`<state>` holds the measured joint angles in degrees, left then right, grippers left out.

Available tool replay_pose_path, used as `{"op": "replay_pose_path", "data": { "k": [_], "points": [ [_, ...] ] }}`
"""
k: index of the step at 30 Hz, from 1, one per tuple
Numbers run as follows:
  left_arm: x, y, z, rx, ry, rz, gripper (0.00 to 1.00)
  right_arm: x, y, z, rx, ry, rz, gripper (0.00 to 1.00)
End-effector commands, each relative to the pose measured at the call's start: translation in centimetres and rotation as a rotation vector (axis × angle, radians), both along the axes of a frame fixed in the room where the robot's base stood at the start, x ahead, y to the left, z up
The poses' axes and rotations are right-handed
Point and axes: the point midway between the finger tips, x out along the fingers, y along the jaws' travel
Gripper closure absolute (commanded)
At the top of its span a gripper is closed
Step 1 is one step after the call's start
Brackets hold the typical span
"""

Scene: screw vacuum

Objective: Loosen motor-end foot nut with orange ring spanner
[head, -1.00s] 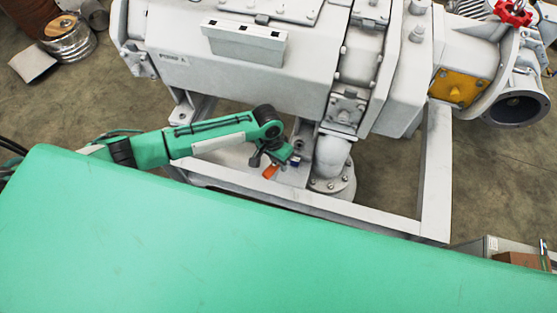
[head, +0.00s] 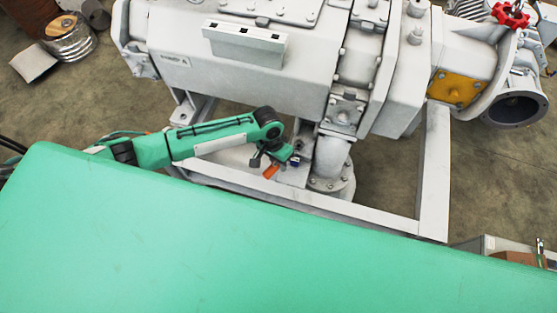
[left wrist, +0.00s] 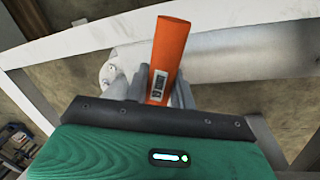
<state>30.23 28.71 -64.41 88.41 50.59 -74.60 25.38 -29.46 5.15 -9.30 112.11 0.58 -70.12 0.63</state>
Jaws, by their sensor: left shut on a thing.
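The orange ring spanner (head: 271,171) shows as a small orange piece at my left gripper (head: 277,160) in the head view. In the left wrist view its orange handle (left wrist: 170,50), with a small label, stands up between the gripper fingers (left wrist: 160,88). The left gripper is shut on it. The grey pump (head: 260,70) fills the upper middle of the head view, on a grey frame (head: 400,222). The gripper is low beside the pump's pipe elbow (head: 331,157). The foot nut and the spanner's ring end cannot be made out. My right gripper is not in view.
A flange (head: 333,186) with bolts sits right of the gripper. The frame's rails surround the gripper's area. A red handwheel (head: 511,14) and a yellow plate (head: 456,89) are at the upper right.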

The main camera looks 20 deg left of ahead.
Motion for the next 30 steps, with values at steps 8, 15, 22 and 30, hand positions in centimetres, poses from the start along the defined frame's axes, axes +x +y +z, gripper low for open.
{"op": "replay_pose_path", "data": {
  "k": [8,15,22,30],
  "points": [
    [0.0,-0.1,0.0,-0.001,-0.001,-0.001,1.0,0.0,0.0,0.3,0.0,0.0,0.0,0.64],
    [0.0,0.0,0.0,-0.001,-0.001,-0.001,1.0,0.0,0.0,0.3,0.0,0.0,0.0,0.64],
    [0.0,-0.1,-0.4,-0.001,0.0,0.0,1.0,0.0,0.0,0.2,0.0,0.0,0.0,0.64],
    [0.0,0.0,-1.0,-0.001,0.0,0.0,1.0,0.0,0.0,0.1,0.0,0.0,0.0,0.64]
  ]
}}
